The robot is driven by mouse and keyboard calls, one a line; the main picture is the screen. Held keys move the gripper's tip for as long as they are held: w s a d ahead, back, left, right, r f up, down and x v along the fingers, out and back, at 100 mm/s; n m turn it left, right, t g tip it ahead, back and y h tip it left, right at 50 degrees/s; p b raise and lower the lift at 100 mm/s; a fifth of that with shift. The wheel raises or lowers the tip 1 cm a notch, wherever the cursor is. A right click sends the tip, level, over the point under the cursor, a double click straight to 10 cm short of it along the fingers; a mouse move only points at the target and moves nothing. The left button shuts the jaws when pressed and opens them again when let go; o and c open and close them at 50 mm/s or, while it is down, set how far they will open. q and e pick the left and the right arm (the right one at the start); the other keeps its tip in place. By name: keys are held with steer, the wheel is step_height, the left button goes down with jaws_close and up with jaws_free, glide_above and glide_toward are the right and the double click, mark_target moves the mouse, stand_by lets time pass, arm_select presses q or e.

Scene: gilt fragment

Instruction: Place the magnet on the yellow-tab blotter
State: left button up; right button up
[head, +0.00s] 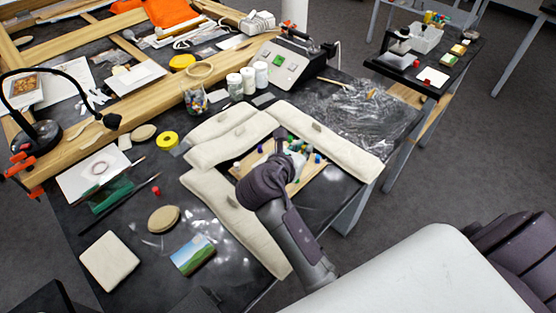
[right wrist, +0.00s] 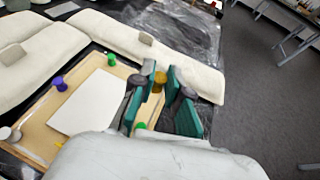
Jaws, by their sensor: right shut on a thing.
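My right gripper (head: 290,148) is over a wooden board (head: 311,173) on the dark table. In the right wrist view its teal fingers (right wrist: 162,100) are shut on a mustard-yellow knob-shaped magnet (right wrist: 160,77). A white sheet (right wrist: 92,100) lies on the board, left of the fingers. A small yellow bit (right wrist: 60,147) shows near its lower edge and may be a tab; my own wrist hides part of that area. Other small magnets stand on the board: a purple one (right wrist: 60,83) and a green one (right wrist: 111,59).
Cream padded cushions (head: 232,145) surround the board on several sides. Crumpled clear plastic (head: 362,112) lies behind at the right. A grey control box (head: 279,66) and white jars (head: 248,80) stand farther back. The table edge is at the right.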

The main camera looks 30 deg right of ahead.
steer(key=w+a+f, duration=0.1)
steer(key=w, duration=0.1)
steer(key=w+a+f, duration=0.1)
steer(key=w, duration=0.1)
steer(key=w+a+f, duration=0.1)
steer(key=a+f, duration=0.1)
steer(key=shift+w+f, duration=0.1)
steer(key=shift+w, duration=0.3)
steer(key=shift+f, duration=2)
steer(key=o, duration=0.7)
steer(key=shift+f, duration=0.15)
